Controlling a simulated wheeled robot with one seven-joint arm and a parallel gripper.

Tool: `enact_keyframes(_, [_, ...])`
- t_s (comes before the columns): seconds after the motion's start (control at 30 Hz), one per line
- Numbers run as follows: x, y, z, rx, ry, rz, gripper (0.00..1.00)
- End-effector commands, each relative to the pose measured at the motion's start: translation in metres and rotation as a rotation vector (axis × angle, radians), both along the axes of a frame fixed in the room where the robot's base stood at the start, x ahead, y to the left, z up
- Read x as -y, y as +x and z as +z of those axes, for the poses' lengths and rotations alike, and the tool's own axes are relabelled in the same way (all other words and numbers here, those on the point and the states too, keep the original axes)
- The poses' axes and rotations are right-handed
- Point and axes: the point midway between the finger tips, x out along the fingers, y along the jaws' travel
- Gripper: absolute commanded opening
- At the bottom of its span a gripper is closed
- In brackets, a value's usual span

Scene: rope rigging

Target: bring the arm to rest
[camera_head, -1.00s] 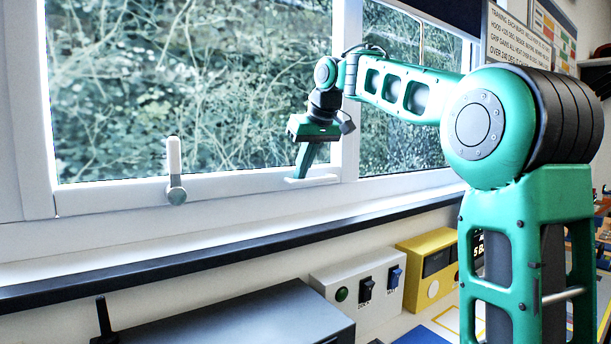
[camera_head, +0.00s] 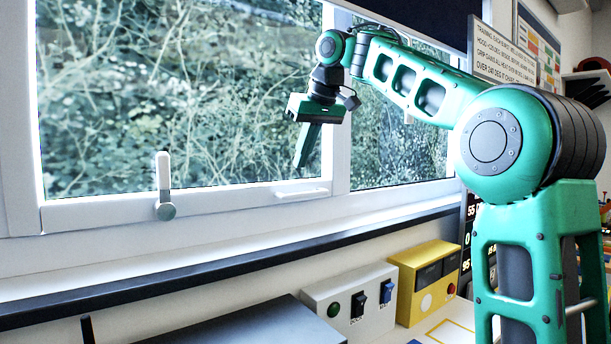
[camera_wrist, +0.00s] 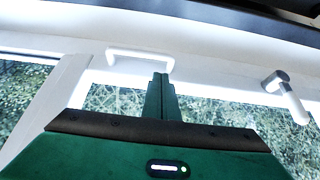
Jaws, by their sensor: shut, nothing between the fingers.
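My gripper (camera_head: 301,165) is shut and empty in the head view. It points down in front of the window glass, above the white bar handle (camera_head: 301,192) on the window's lower frame, and looks apart from it. In the wrist view my gripper (camera_wrist: 160,78) shows its fingers together, with the bar handle (camera_wrist: 140,57) beyond the tips.
A window latch (camera_head: 164,187) stands upright on the frame to the left; it also shows in the wrist view (camera_wrist: 286,95). Below the dark sill edge are a white switch box (camera_head: 350,305), a yellow box (camera_head: 425,282) and a grey box (camera_head: 255,325). A sign hangs at the right.

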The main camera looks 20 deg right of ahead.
Motion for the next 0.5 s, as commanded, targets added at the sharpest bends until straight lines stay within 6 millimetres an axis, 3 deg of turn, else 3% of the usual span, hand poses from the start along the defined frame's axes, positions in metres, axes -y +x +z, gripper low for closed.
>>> enact_keyframes(0.3, [-0.008, -0.003, 0.006, -0.005, 0.002, 0.004, 0.00])
enact_keyframes(0.37, [-0.008, -0.006, -0.002, -0.017, 0.000, -0.007, 0.00])
enact_keyframes(0.5, [-0.002, -0.022, -0.040, -0.079, -0.007, -0.074, 0.00])
